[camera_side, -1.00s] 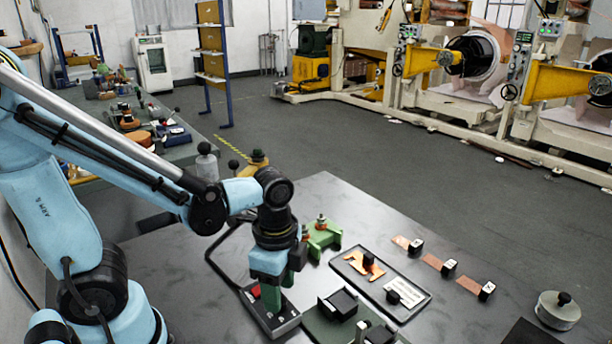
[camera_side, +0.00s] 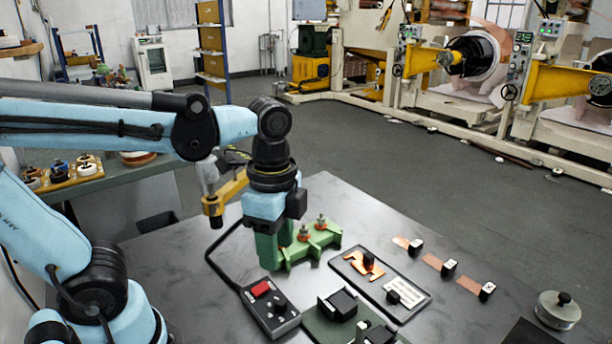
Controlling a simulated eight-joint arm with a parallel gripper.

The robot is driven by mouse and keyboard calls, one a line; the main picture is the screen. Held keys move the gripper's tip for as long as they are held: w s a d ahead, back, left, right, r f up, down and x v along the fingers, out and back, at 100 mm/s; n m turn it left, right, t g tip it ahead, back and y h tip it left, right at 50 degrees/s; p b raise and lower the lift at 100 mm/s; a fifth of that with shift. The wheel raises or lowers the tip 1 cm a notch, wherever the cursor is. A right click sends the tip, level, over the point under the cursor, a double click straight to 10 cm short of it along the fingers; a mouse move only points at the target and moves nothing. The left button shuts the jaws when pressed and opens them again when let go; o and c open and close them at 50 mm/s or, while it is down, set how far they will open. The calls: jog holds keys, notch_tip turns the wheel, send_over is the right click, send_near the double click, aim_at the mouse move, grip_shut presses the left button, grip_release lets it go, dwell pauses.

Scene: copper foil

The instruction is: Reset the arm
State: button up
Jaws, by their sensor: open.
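My gripper (camera_side: 277,262) points straight down above the table, with its green fingers just left of the green fixture. It is open, and I see nothing held in it. The green fixture (camera_side: 318,243) stands on the table with small knobs on top. A black control box (camera_side: 270,308) with a red button lies in front of my gripper, with a cable running off to the left. The gap between the fingers is hard to see from this side.
A dark tray (camera_side: 408,283) holds copper foil pieces (camera_side: 357,265) and a white label. Copper strips with black numbered blocks (camera_side: 449,268) lie to its right. A green base (camera_side: 335,312) with black blocks is at the front. A round lidded weight (camera_side: 558,310) stands at right.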

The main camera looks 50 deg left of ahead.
dwell(0.3)
jog(key=w+a+n+t, duration=0.1)
jog(key=n+t, duration=0.1)
jog(key=n, duration=0.1)
jog(key=w+a+n+t, duration=0.1)
jog(key=w+n+t, duration=0.1)
jog(key=n, duration=0.2)
jog(key=w+a+f+n+t, duration=0.1)
jog(key=n+t, duration=0.2)
jog(key=n, duration=0.1)
jog(key=shift+w+a+f, duration=0.1)
jog(key=shift+w+a, duration=0.1)
jog(key=shift+a, duration=0.15)
